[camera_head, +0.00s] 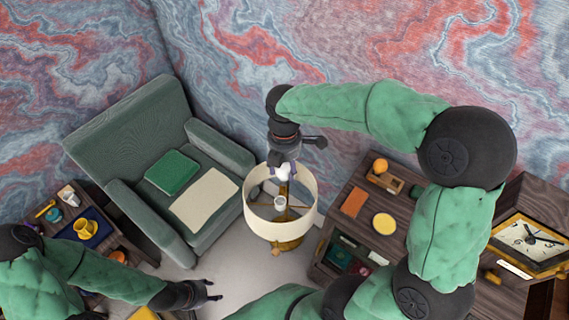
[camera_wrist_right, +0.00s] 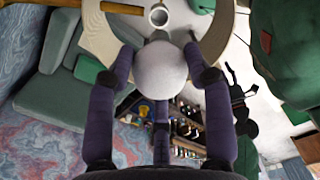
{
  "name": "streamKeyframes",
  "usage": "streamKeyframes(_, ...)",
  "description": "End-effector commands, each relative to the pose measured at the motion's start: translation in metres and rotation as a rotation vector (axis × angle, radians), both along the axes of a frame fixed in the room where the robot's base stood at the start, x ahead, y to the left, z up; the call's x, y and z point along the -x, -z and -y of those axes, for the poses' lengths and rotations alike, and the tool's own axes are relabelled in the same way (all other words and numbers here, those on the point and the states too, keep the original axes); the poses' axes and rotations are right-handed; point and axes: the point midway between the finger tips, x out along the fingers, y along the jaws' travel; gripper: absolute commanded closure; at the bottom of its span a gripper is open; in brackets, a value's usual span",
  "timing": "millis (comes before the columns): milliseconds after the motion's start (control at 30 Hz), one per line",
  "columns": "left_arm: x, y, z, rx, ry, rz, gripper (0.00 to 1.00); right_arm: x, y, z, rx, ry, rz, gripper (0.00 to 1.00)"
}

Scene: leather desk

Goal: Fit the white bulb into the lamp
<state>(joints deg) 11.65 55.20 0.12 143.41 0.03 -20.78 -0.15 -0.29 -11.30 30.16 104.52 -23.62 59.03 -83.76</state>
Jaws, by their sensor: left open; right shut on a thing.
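The lamp has a cream drum shade (camera_head: 308,218) open at the top, and a white socket (camera_head: 280,203) shows inside it. The socket also shows in the right wrist view (camera_wrist_right: 158,17). My right gripper (camera_head: 284,172) points down over the far part of the shade opening. Its dark fingers are shut on the round white bulb (camera_wrist_right: 160,70). My left gripper (camera_head: 208,291) is open and empty, low at the left, away from the lamp.
A green armchair (camera_head: 128,125) with a green cushion (camera_head: 172,172) and a cream cloth (camera_head: 204,199) stands left of the lamp. A dark wooden cabinet (camera_head: 360,232) with small objects is close on the right. A clock (camera_head: 528,242) stands farther right.

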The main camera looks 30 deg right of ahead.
Motion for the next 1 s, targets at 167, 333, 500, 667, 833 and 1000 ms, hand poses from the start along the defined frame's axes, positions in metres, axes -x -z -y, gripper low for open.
streamKeyframes(167,0.001,-0.004,0.000,0.000,0.001,-0.001,0.50,0.001,-0.003,0.000,0.001,-0.009,0.001,0.79)
streamKeyframes(333,0.001,-0.003,0.001,0.000,0.002,-0.001,0.50,0.001,-0.003,0.000,0.000,-0.010,0.000,0.79)
streamKeyframes(500,0.001,-0.004,0.000,0.000,0.002,-0.001,0.50,0.001,-0.003,-0.001,0.000,-0.010,0.000,0.79)
streamKeyframes(667,0.001,-0.003,0.000,0.000,0.002,-0.001,0.50,0.001,-0.001,-0.001,0.000,-0.010,0.000,0.79)
streamKeyframes(833,0.000,0.001,0.000,0.000,0.001,-0.001,0.50,0.001,0.004,0.000,0.000,-0.010,-0.001,0.79)
streamKeyframes(1000,0.001,0.005,0.000,0.000,0.001,-0.001,0.50,0.001,0.010,0.000,0.000,-0.010,-0.001,0.79)
